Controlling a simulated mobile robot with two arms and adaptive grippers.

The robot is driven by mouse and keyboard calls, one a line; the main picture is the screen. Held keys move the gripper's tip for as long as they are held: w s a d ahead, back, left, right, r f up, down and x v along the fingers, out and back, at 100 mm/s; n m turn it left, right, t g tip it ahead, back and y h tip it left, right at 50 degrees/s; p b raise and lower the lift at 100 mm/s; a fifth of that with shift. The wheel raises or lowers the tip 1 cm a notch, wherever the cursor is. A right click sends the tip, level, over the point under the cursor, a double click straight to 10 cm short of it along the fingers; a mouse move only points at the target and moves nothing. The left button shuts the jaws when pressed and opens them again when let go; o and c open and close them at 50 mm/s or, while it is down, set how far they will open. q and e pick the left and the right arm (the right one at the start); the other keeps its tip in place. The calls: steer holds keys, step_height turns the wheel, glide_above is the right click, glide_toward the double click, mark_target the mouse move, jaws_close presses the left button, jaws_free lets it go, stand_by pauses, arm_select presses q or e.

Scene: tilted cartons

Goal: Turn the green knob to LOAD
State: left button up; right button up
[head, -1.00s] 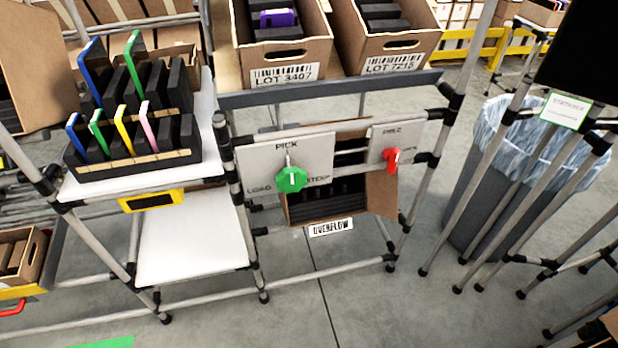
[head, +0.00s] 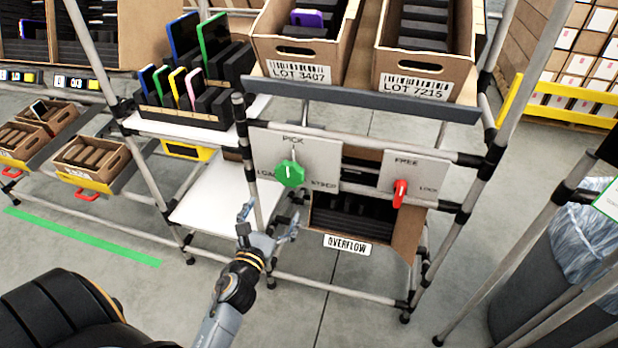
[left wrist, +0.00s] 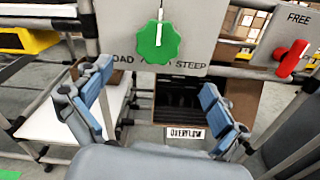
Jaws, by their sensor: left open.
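The green knob (head: 291,174) sits on a grey panel (head: 318,160) marked PICK at the top, LOAD at the left and STEEP at the right. Its white pointer line stands about upright, towards PICK. In the left wrist view the green knob (left wrist: 158,42) is above and beyond the fingers. My left gripper (head: 268,222) is open and empty, below and slightly left of the knob, not touching it. Its two blue-padded fingers (left wrist: 158,108) are spread wide in the left wrist view. My right gripper is not in view.
A red handle (head: 400,193) on a FREE/LOCK panel is to the right. An open OVERFLOW carton (head: 408,238) is tilted below the panels. Lot cartons (head: 300,55) stand above. Frame posts and a white shelf (head: 215,200) flank the left side.

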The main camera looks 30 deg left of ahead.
mark_target(288, 177)
arm_select(q)
steer(key=p+x, duration=0.1)
steer(key=x, duration=1.2)
steer(key=shift+w+a, duration=0.2)
steer(key=shift+w, duration=0.1)
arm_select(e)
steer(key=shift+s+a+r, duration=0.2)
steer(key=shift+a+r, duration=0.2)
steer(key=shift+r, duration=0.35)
arm_select(q)
steer(key=c, duration=1)
steer(key=shift+c, duration=0.8)
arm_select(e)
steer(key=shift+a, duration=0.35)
arm_select(q)
steer(key=shift+n, duration=0.3)
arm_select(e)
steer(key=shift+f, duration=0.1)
